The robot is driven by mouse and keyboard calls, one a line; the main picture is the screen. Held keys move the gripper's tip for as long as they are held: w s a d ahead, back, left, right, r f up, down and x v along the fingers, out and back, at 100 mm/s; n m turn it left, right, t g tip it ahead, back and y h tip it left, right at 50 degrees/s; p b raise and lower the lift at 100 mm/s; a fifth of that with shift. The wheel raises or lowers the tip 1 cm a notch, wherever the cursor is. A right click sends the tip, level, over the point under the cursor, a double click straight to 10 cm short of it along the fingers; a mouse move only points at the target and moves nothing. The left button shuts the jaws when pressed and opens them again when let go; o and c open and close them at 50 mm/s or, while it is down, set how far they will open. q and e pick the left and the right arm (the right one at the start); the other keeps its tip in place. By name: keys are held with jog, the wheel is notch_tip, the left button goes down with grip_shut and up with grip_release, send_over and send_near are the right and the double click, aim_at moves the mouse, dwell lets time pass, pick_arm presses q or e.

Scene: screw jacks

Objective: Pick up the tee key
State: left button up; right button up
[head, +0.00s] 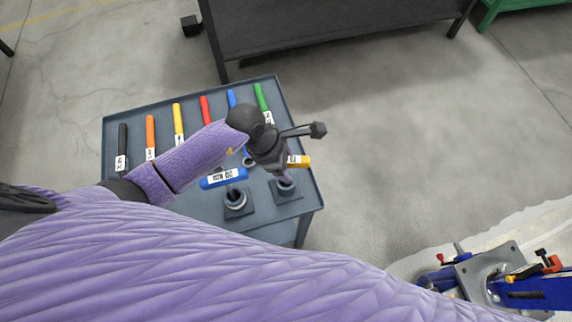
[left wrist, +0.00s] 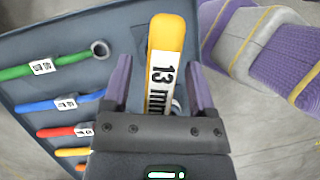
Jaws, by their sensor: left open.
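The yellow-orange tee key handle (head: 301,161) with a white label sits at the right side of the grey tray table, partly hidden by my left gripper. In the left wrist view the handle (left wrist: 166,38) reads "13 mm" and lies lengthwise between the fingers. My left gripper (head: 285,172) is open above it; its two purple fingers stand on either side of the handle in the left wrist view (left wrist: 160,72). I cannot tell whether they touch it. A blue tee key handle (head: 212,181), labelled 20 mm, lies to the left. My right gripper is not in view.
Several colour-handled tools, including black (head: 122,140), orange (head: 150,131) and red (head: 205,108), lie in a row on the rimmed tray table (head: 113,118). Dark round holders (head: 236,203) stand at its front. A blue device with a grey plate (head: 489,269) is at lower right.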

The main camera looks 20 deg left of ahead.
pick_arm(q)
grip_shut()
jog(key=shift+w+r, duration=0.1)
dwell(1.2)
